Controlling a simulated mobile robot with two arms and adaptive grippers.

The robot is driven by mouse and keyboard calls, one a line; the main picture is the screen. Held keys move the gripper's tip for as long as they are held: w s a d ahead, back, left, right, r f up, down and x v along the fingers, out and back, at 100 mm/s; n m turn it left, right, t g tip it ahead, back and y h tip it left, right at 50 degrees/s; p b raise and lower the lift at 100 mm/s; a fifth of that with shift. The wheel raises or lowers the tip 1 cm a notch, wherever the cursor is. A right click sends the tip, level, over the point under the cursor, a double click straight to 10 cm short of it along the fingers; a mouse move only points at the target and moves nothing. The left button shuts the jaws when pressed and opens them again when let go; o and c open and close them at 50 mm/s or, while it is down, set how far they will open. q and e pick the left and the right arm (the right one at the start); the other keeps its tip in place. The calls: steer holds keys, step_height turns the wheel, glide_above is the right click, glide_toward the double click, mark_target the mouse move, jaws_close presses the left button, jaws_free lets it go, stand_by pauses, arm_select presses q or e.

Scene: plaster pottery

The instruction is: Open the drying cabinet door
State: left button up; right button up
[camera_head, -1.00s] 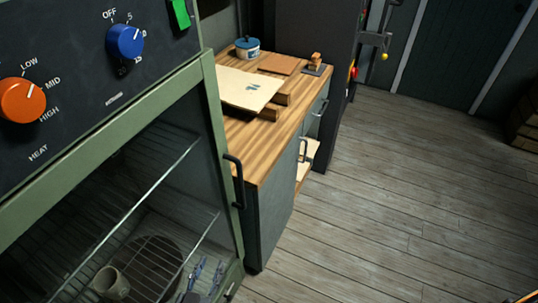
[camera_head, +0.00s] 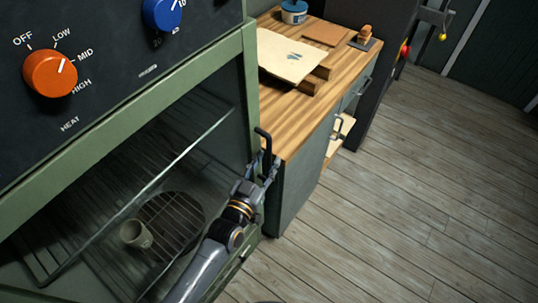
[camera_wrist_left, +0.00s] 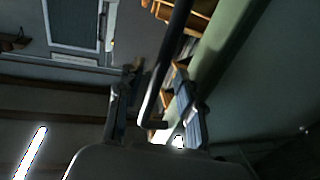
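The drying cabinet door (camera_head: 250,95) has a green frame and a dark window, and looks closed. Its black bar handle (camera_head: 266,145) is upright on the right side of the frame. My left gripper (camera_head: 265,165) is at the lower part of this handle. In the left wrist view, the handle (camera_wrist_left: 172,60) runs down between the two fingers of my left gripper (camera_wrist_left: 157,110). The fingers stand apart, with a small gap visible on each side of the bar. The arm hides part of the lower frame. My right gripper is not in view.
Wire racks and a mug (camera_head: 136,234) show behind the window. The cabinet's control panel has an orange knob (camera_head: 50,73) and a blue knob (camera_head: 162,13). A wooden-topped counter (camera_head: 295,125) stands close right of the handle. The plank floor (camera_head: 420,190) at right is clear.

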arm_select(q)
steer(key=shift+x, duration=0.95)
steer(key=shift+c, duration=0.2)
jaws_close()
steer(key=shift+s+d+f, duration=0.1)
